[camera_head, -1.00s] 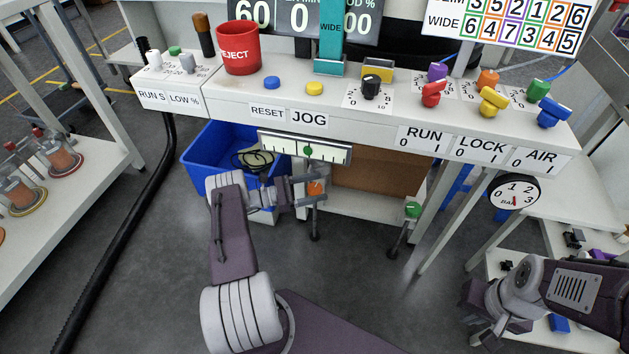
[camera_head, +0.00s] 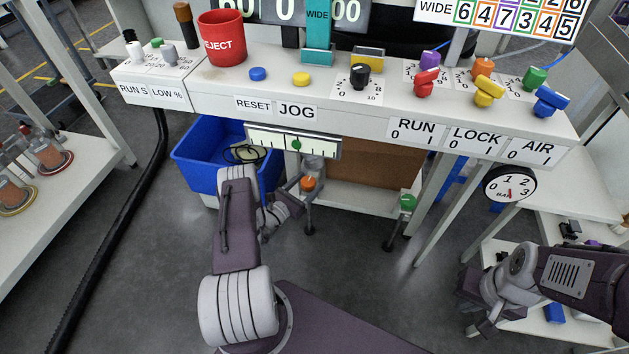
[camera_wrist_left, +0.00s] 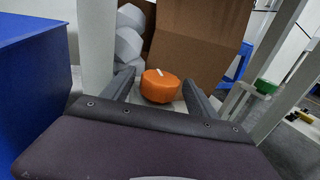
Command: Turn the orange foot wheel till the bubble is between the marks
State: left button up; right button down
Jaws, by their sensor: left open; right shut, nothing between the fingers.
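The orange foot wheel (camera_head: 309,184) is on a leg under the front of the bench. In the left wrist view the orange wheel (camera_wrist_left: 160,86), with a pale mark on top, sits between the fingers of my open left gripper (camera_wrist_left: 163,88). I cannot tell whether the fingers touch it. In the head view my left gripper (camera_head: 292,190) is beside the wheel. My right gripper (camera_head: 478,325) is shut and empty at lower right.
A blue bin (camera_head: 205,165) with a black cable stands left of the wheel. A cardboard box (camera_head: 370,170) is behind it. A green foot wheel (camera_head: 407,202) is on another leg to the right. The bench (camera_head: 215,95) overhangs the wheel.

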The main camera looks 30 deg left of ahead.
aim_at(314, 179)
pick_arm(q)
jog(key=w, duration=0.1)
jog(key=w+b, duration=0.1)
jog(key=w, duration=0.1)
jog(key=shift+d+f, duration=0.15)
jog(key=shift+d, duration=0.15)
jog(key=shift+w+r, duration=0.2)
jog(key=shift+w, duration=0.2)
jog(key=c, duration=1.4)
jog(key=shift+o, duration=0.2)
jog(key=h, duration=0.1)
jog(key=m+h+b, duration=0.1)
jog(key=m+g+h+b, duration=0.1)
jog(key=shift+d+f, duration=0.2)
jog(key=shift+d, duration=0.05)
jog(key=shift+s+d+r+m+g+h+b, duration=0.2)
jog(key=shift+m+g+h+b, duration=0.15)
jog(key=shift+m+h, duration=0.4)
pick_arm(e)
notch_tip(314, 179, down, 5)
jog(key=shift+r, duration=0.2)
pick_arm(q)
jog(key=o, duration=1.4)
jog(key=shift+c, duration=0.2)
jog(key=shift+n, duration=0.25)
